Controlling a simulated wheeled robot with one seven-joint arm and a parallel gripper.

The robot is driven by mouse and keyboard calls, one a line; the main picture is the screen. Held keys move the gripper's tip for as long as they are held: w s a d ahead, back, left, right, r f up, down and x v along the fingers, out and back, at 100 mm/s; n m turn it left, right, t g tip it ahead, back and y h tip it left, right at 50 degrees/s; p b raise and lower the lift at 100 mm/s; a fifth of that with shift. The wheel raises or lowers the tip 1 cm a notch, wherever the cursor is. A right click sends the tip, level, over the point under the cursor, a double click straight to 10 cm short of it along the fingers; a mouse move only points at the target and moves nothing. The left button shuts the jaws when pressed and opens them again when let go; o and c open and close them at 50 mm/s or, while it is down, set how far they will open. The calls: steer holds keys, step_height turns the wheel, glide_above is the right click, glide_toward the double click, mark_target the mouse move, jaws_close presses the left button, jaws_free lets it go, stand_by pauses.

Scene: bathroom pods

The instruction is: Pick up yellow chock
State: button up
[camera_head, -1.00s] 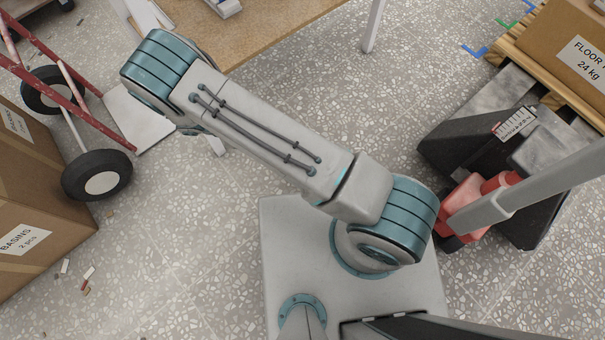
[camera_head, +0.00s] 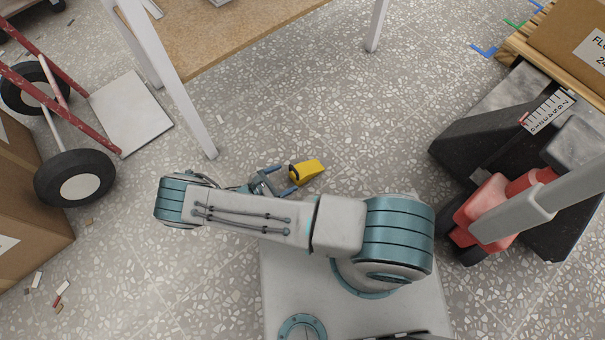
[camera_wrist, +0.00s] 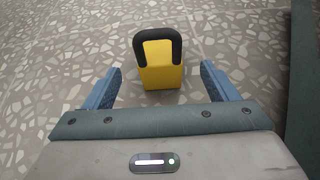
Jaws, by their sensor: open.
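The yellow chock (camera_head: 308,171) lies on the speckled floor just in front of my base in the head view. It is a yellow wedge with a black handle at the end nearest my gripper. My gripper (camera_head: 276,182) is open beside it, to its left, with blue fingers pointing toward it. In the wrist view the chock (camera_wrist: 162,75) stands ahead, centred between the two fingers of my gripper (camera_wrist: 159,82).
A white table leg (camera_head: 190,110) stands behind and left of the chock, another (camera_head: 377,25) at the back. A red hand truck (camera_head: 75,178) and cardboard box (camera_head: 30,225) are left. A pallet jack (camera_head: 490,215) is right. Floor around the chock is clear.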

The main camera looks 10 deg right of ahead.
mark_target(300, 171)
steer(key=x, duration=0.2)
steer(key=shift+w+d+f, duration=0.2)
steer(key=shift+d, duration=0.1)
steer(key=b+x, duration=0.3)
steer(key=x, duration=0.1)
steer(key=shift+f, duration=0.15)
steer(key=shift+w+d, duration=0.25)
steer(key=shift+d, duration=0.25)
steer(key=c, duration=1.3)
steer(key=shift+c, duration=0.2)
